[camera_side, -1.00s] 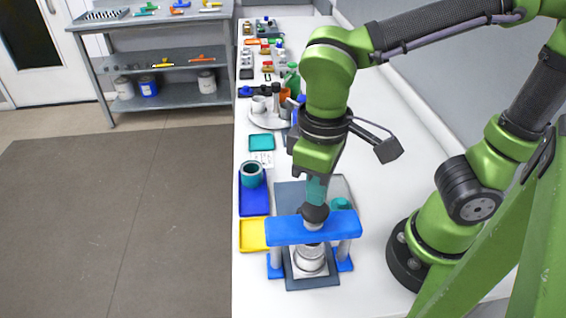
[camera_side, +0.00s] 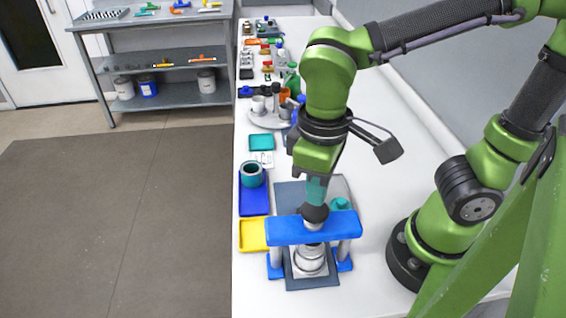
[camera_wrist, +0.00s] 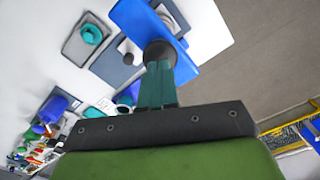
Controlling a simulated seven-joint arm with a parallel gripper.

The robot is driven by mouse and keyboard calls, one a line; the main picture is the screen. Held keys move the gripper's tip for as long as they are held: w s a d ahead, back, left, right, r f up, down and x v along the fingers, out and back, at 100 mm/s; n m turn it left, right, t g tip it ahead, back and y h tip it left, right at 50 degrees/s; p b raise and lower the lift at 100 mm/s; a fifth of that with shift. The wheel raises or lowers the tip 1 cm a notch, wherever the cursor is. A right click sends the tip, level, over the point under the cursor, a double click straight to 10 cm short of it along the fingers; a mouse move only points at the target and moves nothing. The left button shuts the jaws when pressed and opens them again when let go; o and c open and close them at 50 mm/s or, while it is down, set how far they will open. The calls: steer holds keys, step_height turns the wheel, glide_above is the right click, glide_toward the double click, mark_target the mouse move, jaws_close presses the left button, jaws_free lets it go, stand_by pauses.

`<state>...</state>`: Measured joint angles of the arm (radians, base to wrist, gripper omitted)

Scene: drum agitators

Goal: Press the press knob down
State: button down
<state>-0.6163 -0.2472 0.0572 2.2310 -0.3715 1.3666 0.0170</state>
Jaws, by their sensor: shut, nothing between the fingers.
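The press has a blue crossbar (camera_side: 290,230) on grey posts, standing on a dark plate. Its black round press knob (camera_side: 315,213) sits on top of the crossbar's middle, with a light shaft under it. A silver cylindrical part (camera_side: 310,260) is below the crossbar. My gripper (camera_side: 315,202) is shut and empty, pointing down with its teal fingertips at the top of the knob. In the wrist view the fingertips (camera_wrist: 157,70) meet the black knob (camera_wrist: 159,52), and the blue crossbar (camera_wrist: 138,20) is behind it. Light contact or a tiny gap cannot be told apart.
A blue tray (camera_side: 254,203) with a teal-rimmed cup (camera_side: 252,174) and a yellow tray (camera_side: 252,236) lie left of the press. A teal round part (camera_side: 340,204) sits on a grey tray just behind the crossbar. Several items crowd the far bench; the bench's right side is clear.

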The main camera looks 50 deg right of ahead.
steer(key=shift+f, duration=1.25)
steer(key=shift+r, duration=0.75)
steer(key=shift+r, duration=2.9)
steer(key=shift+w, duration=0.1)
